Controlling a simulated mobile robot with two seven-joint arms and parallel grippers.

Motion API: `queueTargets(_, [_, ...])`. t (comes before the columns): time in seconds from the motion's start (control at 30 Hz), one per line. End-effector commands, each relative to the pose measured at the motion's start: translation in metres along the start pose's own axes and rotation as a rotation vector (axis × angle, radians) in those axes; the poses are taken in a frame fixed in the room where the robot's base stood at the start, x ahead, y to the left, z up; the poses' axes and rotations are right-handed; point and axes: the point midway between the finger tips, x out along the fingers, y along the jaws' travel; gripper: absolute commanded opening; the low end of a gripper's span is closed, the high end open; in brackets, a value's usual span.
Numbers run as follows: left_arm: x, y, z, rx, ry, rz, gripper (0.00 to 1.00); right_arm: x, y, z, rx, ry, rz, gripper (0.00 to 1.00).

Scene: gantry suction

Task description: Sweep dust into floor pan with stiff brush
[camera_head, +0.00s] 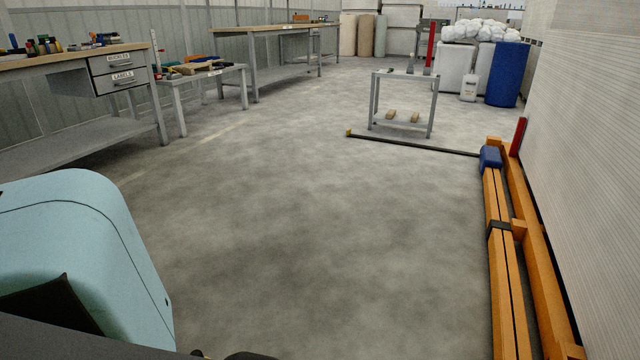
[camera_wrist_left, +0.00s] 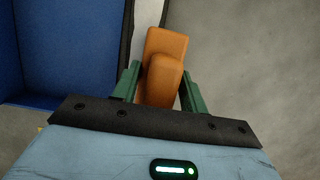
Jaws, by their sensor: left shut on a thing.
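My left gripper (camera_wrist_left: 160,82) shows in the left wrist view, its green fingers shut on either side of an orange-brown handle (camera_wrist_left: 166,44). The handle looks like that of the brush; its bristles are hidden. A large blue thing (camera_wrist_left: 70,45) with a dark edge lies left of the handle in that view. I cannot tell whether it is the floor pan. Grey floor shows to the right. In the head view I cannot make out the brush, the pan or any distinct dust pile. The right gripper is not in view.
Orange beams (camera_head: 507,270) run along the right wall. A dark bar (camera_head: 412,144) lies on the floor before a small grey table (camera_head: 404,75). Workbenches (camera_head: 82,125) line the left. A blue barrel (camera_head: 508,75) stands far right. The middle floor (camera_head: 320,230) is clear.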

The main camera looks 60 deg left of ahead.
Motion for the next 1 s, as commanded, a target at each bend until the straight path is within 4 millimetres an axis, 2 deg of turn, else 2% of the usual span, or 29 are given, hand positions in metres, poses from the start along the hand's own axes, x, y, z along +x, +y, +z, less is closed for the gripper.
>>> queueTargets(0.13, [0.001,0.001,0.0,0.0,0.0,-0.001,0.07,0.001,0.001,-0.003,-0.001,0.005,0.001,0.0])
queueTargets(0.33, [-0.003,0.012,0.002,0.0,-0.001,0.0,0.07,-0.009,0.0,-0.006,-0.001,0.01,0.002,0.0])
queueTargets(0.6, [-0.001,0.018,0.002,0.0,-0.001,0.0,0.07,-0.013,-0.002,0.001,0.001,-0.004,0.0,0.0])
queueTargets(0.8, [0.002,0.03,0.001,0.0,-0.001,0.001,0.07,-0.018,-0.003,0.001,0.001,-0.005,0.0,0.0])
queueTargets(1.0, [0.003,0.033,0.001,0.0,-0.001,0.002,0.07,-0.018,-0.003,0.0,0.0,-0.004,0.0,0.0])
